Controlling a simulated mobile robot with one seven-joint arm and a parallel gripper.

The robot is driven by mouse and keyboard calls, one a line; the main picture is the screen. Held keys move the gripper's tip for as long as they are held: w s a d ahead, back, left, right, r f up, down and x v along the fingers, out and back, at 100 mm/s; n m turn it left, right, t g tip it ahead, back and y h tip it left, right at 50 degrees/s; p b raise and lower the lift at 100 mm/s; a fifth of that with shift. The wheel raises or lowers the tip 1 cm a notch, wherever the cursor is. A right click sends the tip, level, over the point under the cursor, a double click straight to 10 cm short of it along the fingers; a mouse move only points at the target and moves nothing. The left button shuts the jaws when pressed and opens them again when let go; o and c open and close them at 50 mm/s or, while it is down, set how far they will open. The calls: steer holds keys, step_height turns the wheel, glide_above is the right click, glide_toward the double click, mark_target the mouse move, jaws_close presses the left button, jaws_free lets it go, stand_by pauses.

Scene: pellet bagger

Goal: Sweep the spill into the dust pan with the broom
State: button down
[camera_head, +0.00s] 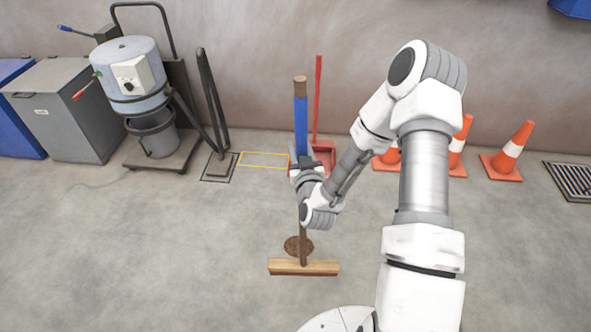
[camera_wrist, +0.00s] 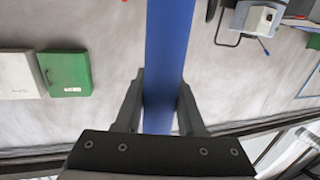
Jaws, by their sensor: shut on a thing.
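The broom has a blue upper handle (camera_head: 301,125) and a wide wooden head (camera_head: 304,267) resting on the floor. My gripper (camera_head: 304,172) is shut on the handle; the blue handle also runs between the two fingers in the wrist view (camera_wrist: 162,105). The spill (camera_head: 291,246) is a small brown round patch on the floor, just behind the broom head and partly hidden by the shaft. The red dust pan (camera_head: 324,153) stands near the back wall with its tall red handle (camera_head: 318,95) upright, partly hidden by my arm and gripper.
A yellow floor outline (camera_head: 250,159) lies left of the dust pan. A grey-blue machine (camera_head: 131,75) with a bucket (camera_head: 156,135) stands at left beside grey and blue bins (camera_head: 75,110). Orange cones (camera_head: 507,152) and a floor grate (camera_head: 573,180) are at right. The front left floor is clear.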

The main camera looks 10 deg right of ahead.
steer(key=w+f+m+h+b, duration=0.1)
steer(key=w+f+b, duration=0.2)
steer(key=f+b, duration=0.4)
steer(key=w+f+h+b, duration=0.1)
steer(key=w+f+b, duration=0.3)
steer(key=f+b, duration=0.4)
steer(key=shift+w+f+m, duration=0.3)
steer(key=shift+f+m, duration=0.1)
steer(key=shift+f, duration=0.35)
steer(key=shift+r, duration=0.15)
